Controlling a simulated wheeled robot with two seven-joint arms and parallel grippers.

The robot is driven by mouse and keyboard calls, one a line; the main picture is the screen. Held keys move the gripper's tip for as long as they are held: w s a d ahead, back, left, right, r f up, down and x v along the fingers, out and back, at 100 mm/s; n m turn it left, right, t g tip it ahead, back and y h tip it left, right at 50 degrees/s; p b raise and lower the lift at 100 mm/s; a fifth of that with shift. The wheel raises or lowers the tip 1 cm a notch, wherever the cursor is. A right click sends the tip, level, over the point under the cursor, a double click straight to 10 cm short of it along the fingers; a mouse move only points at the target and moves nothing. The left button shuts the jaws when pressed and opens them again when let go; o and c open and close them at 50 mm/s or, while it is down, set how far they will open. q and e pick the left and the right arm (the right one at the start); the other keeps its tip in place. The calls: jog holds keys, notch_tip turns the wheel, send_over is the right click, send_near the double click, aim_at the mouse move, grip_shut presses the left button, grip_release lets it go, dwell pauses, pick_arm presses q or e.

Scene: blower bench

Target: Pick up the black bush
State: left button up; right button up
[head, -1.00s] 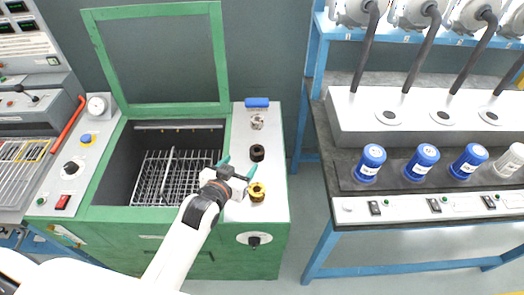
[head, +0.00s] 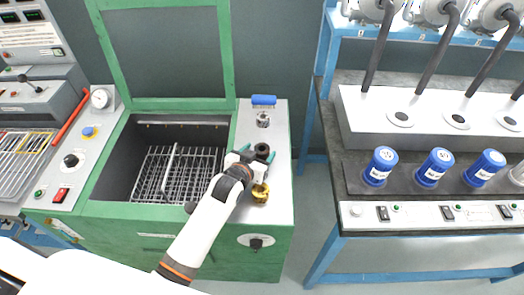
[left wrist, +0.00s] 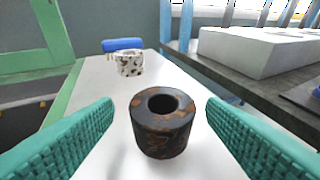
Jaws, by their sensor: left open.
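The black bush (head: 262,150) stands upright on the light side panel of the green cabinet, a short dark ring with a central hole. In the left wrist view the black bush (left wrist: 162,124) shows brownish worn patches and sits between the two teal fingers. My left gripper (head: 258,155) is open around it, with a finger to either side and a gap at each side in the wrist view; the fingers do not appear to touch it. My right gripper is not in view.
A brass bush (head: 260,192) stands close in front, beside my left wrist. The open basket well (head: 150,190) is to the left. Blue canisters (head: 380,166) stand on the right bench.

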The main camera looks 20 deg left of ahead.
aim_at(264, 147)
pick_arm(q)
jog(key=x, duration=0.4)
jog(key=shift+w+d, duration=0.1)
jog(key=shift+w, duration=0.1)
jog(key=shift+r, duration=0.1)
jog(key=c, duration=1.2)
jog(key=shift+c, duration=0.2)
